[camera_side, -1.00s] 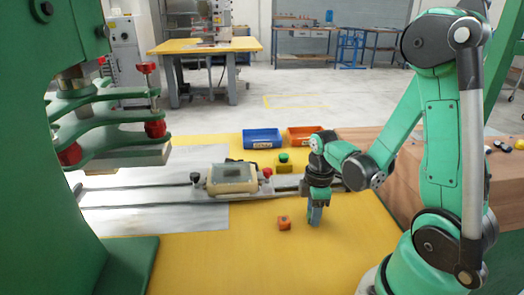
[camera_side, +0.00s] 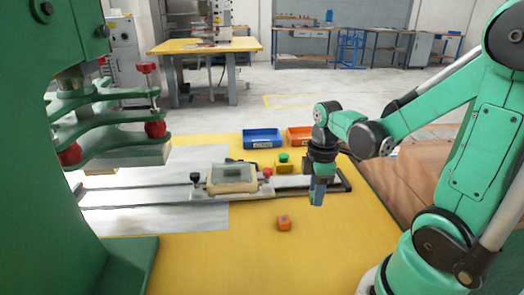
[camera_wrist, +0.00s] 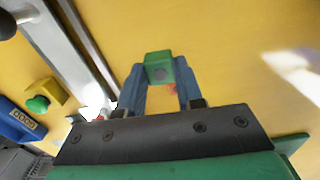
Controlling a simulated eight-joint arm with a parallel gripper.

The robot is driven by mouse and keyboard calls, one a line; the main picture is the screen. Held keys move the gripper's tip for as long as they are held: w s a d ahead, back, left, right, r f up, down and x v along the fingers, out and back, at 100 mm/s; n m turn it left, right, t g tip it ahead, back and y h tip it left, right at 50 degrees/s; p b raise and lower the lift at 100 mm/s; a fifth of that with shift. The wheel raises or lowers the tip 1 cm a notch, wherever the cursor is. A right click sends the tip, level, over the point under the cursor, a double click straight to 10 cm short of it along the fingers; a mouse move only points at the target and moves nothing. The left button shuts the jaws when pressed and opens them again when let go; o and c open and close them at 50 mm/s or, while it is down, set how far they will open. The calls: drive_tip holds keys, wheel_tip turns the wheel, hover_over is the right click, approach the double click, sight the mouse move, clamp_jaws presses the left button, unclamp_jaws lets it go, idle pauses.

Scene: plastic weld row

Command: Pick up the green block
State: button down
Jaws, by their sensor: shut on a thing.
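The green block (camera_wrist: 158,66) sits between the two blue-grey fingertips of my gripper (camera_wrist: 159,72) in the wrist view, with a finger against each side. My gripper is shut on it. In the side view, my gripper (camera_side: 318,194) points down and is raised above the yellow table, right of the orange block. The green block cannot be made out clearly there, as the fingers hide it.
An orange block (camera_side: 284,222) lies on the yellow table (camera_side: 250,265). A green press stands left.

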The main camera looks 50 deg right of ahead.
wheel_tip(320, 180, up, 14)
hover_over(231, 164)
drive_tip(key=s+a, duration=0.2)
wheel_tip(231, 164, down, 10)
drive_tip(key=r, duration=0.1)
drive_tip(key=shift+n, duration=0.4)
drive_tip(key=shift+f, duration=2.35)
drive_tip(key=shift+f, duration=0.6)
drive_tip(key=shift+c, duration=2.4)
unclamp_jaws()
drive_tip(key=c, duration=0.4)
drive_tip(key=shift+c, duration=0.2)
